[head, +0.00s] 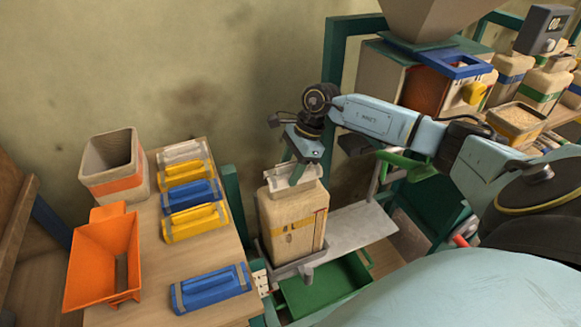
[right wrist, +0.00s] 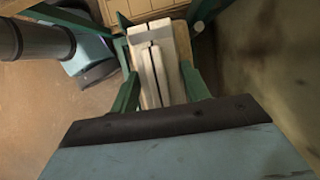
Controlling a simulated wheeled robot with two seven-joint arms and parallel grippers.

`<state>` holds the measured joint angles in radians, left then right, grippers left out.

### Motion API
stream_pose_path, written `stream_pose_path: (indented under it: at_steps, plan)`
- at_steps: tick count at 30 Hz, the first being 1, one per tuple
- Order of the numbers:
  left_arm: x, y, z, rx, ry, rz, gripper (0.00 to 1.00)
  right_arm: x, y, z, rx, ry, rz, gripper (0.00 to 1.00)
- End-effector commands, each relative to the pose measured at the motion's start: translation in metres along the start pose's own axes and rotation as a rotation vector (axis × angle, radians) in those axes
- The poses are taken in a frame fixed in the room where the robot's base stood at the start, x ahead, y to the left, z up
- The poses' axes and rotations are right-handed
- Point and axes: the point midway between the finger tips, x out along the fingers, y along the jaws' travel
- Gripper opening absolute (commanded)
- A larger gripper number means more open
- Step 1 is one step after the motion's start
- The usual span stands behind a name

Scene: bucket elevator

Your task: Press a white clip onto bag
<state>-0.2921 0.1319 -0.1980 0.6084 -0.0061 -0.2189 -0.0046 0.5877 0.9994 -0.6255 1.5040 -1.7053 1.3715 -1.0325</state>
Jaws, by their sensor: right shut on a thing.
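My right gripper (head: 296,172) points down over the tan bag (head: 291,228) and is shut on a white clip (head: 278,181). The clip lies across the bag's top edge; I cannot tell whether it is fully seated. In the right wrist view the white clip (right wrist: 157,65) sits between the green fingers, with a tan strip of the bag's top beside it. The bag stands upright on a grey metal support (head: 300,263). Another white clip (head: 181,153) lies at the far end of the row on the wooden table. My left gripper is not in view.
A green tray (head: 325,288) sits below the bag. Filled bags stand at the far right.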

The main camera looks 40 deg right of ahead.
Motion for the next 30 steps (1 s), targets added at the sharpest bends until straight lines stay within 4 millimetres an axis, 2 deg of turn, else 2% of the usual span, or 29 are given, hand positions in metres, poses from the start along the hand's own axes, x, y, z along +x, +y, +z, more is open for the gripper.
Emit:
stream_pose_path:
  at_steps: [27, 28, 30]
  plan:
    - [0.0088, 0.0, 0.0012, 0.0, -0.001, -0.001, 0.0, 0.0096, 0.0001, -0.0042, 0.0, 0.001, 0.0, 0.24]
    - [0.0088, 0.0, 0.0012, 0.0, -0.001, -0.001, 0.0, 0.0097, 0.0002, -0.0042, 0.0, 0.001, 0.001, 0.48]
    - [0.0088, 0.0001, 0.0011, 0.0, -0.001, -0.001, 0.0, 0.0098, 0.0003, -0.0042, 0.0, 0.001, 0.001, 0.57]
